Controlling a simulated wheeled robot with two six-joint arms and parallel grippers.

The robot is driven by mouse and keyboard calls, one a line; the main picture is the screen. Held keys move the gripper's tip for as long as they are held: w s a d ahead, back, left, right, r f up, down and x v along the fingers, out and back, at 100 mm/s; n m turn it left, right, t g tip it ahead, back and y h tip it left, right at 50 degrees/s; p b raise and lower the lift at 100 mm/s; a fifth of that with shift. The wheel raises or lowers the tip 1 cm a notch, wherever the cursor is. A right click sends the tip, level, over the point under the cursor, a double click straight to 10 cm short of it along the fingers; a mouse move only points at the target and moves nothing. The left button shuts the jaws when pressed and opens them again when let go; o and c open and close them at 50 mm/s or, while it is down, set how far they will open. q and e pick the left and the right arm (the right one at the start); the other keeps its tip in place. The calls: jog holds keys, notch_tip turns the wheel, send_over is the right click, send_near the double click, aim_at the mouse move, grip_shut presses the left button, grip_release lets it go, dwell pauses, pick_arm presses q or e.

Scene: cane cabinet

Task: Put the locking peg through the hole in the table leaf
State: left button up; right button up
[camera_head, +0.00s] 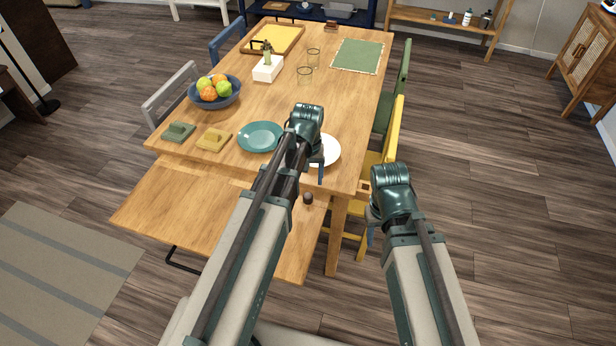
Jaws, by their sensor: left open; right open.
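The table leaf (190,205) is a wooden board at the near end of the dining table, a little below its top. A small dark round knob (308,198) shows at the leaf's right side near the table edge. It looks like the head of the locking peg, but I cannot tell whether it sits in a hole. My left gripper (316,172) is open above the table's near right corner, in front of a white plate and close to the knob in the picture. My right gripper (371,228) is open and empty, right of the table corner. The hole is not clearly visible.
A yellow chair (394,130) stands close on the right. The floor further right is clear.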

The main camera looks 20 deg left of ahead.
pick_arm(q)
notch_tip(320, 180, up, 5)
jog(key=p, duration=0.3)
jog(key=shift+p, duration=0.4)
pick_arm(e)
notch_tip(320, 180, up, 5)
